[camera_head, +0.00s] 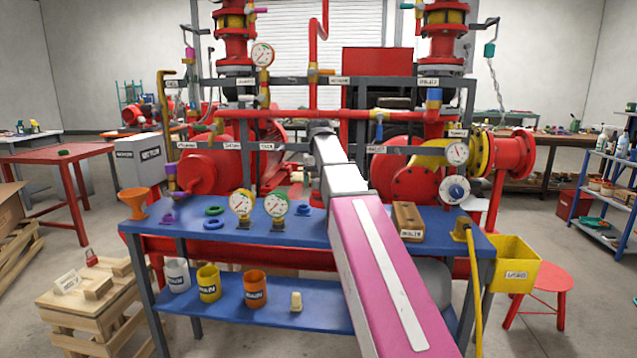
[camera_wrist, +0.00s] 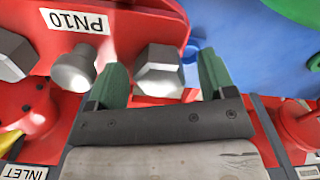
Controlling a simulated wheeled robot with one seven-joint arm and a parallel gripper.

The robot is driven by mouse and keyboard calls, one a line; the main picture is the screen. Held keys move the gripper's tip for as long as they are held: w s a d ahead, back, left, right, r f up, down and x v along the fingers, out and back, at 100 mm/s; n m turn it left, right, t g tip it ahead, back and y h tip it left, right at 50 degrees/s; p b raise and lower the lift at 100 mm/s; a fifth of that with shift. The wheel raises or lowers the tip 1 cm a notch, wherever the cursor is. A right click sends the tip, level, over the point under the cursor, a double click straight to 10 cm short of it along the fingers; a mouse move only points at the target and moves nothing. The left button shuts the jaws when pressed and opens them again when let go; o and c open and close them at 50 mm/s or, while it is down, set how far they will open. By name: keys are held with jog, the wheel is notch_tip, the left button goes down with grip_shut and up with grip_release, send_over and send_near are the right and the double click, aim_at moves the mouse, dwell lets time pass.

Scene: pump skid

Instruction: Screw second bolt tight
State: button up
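In the wrist view, a red flange (camera_wrist: 120,35) with a "PN10" label carries several silver bolts. One hex-headed bolt (camera_wrist: 158,72) lies between the two green fingers of my gripper (camera_wrist: 163,78). The gripper is open, with a clear gap on the right finger's side and a thin one on the left. Another silver bolt (camera_wrist: 75,68) is left of the left finger, and a large hex head (camera_wrist: 14,54) is at the left edge. I cannot tell which bolt is the second, nor how far each is screwed in. In the head view my arm hides the gripper and bolts.
A blue bench (camera_head: 330,236) in front of the red pump piping bears gauges (camera_head: 241,204), an orange funnel (camera_head: 138,204) and a brown block (camera_head: 407,220). A yellow bin (camera_head: 512,264) hangs at its right. In the wrist view a blue surface (camera_wrist: 255,50) is close on the right.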

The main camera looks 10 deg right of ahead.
jog(key=shift+n, duration=0.3)
